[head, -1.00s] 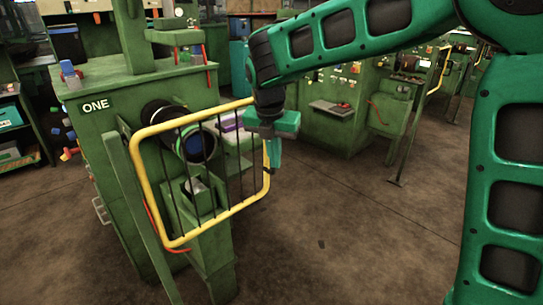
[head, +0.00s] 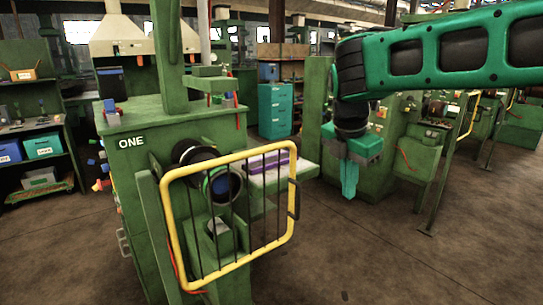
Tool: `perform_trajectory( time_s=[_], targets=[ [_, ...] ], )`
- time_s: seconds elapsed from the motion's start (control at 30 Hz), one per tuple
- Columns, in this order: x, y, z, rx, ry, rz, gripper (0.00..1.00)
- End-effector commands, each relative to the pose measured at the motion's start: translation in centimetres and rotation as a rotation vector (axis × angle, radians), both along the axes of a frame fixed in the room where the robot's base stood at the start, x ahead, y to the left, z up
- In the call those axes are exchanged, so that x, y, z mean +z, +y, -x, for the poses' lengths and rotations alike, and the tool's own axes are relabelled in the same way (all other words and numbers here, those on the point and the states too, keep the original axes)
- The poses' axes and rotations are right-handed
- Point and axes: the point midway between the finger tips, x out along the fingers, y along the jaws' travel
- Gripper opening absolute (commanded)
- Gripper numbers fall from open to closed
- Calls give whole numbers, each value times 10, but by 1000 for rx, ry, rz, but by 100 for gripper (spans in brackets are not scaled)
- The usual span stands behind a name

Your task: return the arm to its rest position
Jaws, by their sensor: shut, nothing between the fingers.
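My gripper (head: 348,180) hangs at the end of my green arm, right of centre in the head view. Its fingers point down and are shut, with nothing between them. It is apart from the yellow-framed guard (head: 230,262), up and to the right of the guard's right edge. The guard has dark vertical bars and stands in front of the green machine marked ONE (head: 150,180). A dark round part with a blue centre (head: 221,186) shows behind the bars. My arm reaches in from the right edge of the picture.
A bench surface with a purple item (head: 270,166) lies behind the guard. Teal drawers (head: 275,110) stand further back. Shelves with bins (head: 42,147) are at the left. More green machines stand behind my gripper. The floor (head: 370,255) at the lower right is clear.

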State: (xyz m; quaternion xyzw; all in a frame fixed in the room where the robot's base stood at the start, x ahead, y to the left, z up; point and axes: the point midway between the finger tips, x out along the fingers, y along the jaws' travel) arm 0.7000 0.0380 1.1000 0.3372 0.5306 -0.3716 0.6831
Motion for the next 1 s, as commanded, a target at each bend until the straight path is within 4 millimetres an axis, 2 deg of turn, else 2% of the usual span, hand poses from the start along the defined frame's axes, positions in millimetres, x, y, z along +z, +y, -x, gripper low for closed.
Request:
perform_trajectory(
  time_s=[0.03, 0.2, 0.3, 0.5, 0.73, 0.9, 1.0],
  targets=[
    [-3, -24, 9, -123, -8, -14, 0],
    [-19, -89, 46, -569, -39, -68, 0],
    [-29, -123, 73, -834, -57, -99, 0],
    [-53, -174, 132, -1359, -92, -158, 0],
    [-86, -207, 206, -1965, -121, -216, 0],
    [-109, -213, 252, -2348, -129, -247, 0],
    [-119, -213, 270, -2502, -130, -256, 0]
  ],
)
